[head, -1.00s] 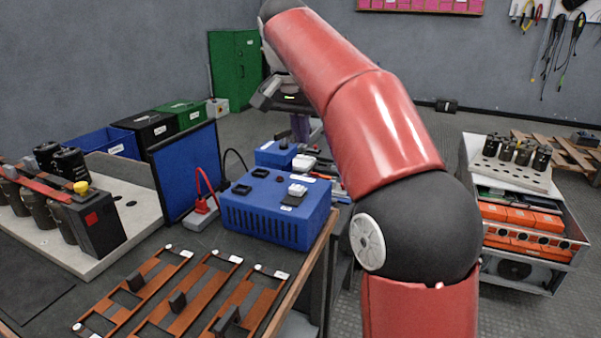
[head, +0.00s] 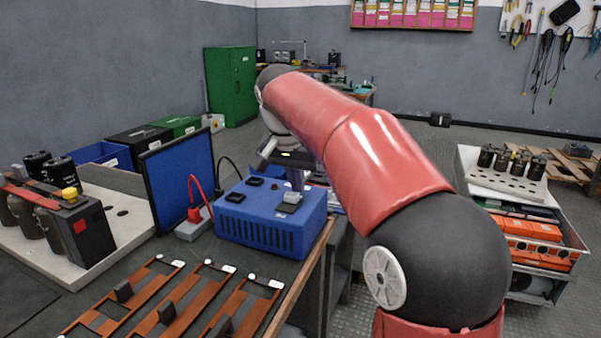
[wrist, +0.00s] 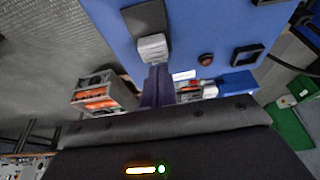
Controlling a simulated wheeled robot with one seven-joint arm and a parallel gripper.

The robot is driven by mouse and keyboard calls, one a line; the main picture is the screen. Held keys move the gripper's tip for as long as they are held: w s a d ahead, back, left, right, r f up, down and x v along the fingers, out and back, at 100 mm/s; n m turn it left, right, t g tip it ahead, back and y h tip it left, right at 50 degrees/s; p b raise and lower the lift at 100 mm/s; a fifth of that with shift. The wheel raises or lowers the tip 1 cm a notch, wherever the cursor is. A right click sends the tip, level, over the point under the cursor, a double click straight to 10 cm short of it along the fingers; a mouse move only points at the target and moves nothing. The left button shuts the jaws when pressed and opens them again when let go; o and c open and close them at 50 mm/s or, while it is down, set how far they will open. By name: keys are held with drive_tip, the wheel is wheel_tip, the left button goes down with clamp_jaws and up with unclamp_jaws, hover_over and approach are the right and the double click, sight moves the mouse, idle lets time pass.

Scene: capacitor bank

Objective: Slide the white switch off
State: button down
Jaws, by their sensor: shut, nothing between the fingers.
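The white switch (head: 291,198) sits on a dark plate on top of the blue box (head: 262,236). In the wrist view the white switch (wrist: 152,47) is a ridged, pale block at one end of its dark plate (wrist: 145,17). My gripper (wrist: 157,70) is shut, its dark purple fingers pointing at the near end of the switch. The fingertips are right beside or touching the switch; I cannot tell which. In the head view my gripper (head: 296,182) shows just behind the switch, partly hidden by my arm.
Dark square sockets (head: 235,197) and a red button (wrist: 206,59) are on the box top. A blue panel (head: 178,178) and a grey power strip with a red plug (head: 194,224) stand to the left. Copper bar frames (head: 180,300) lie in front. An orange-drawered cart (head: 530,228) stands right.

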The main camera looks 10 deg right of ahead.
sight(291, 195)
drive_tip(key=shift+s+a, duration=0.25)
drive_tip(key=shift+s, duration=0.1)
drive_tip(key=shift+a, duration=0.1)
drive_tip(key=shift+s+a, duration=0.8)
drive_tip(key=shift+s, duration=0.35)
drive_tip(key=shift+w, duration=0.1)
drive_tip(key=w+d, duration=0.1)
drive_tip(key=w+d+r+p, duration=0.1)
drive_tip(key=w, duration=0.1)
drive_tip(key=shift+w+d+r+p, duration=0.15)
drive_tip(key=shift+w+d+p, duration=0.05)
drive_tip(key=shift+p, duration=0.1)
drive_tip(key=p+v, duration=0.1)
drive_tip(key=v, duration=0.7)
drive_tip(key=shift+s+r, duration=0.25)
drive_tip(key=shift+s, duration=0.05)
drive_tip(key=shift+a, duration=0.1)
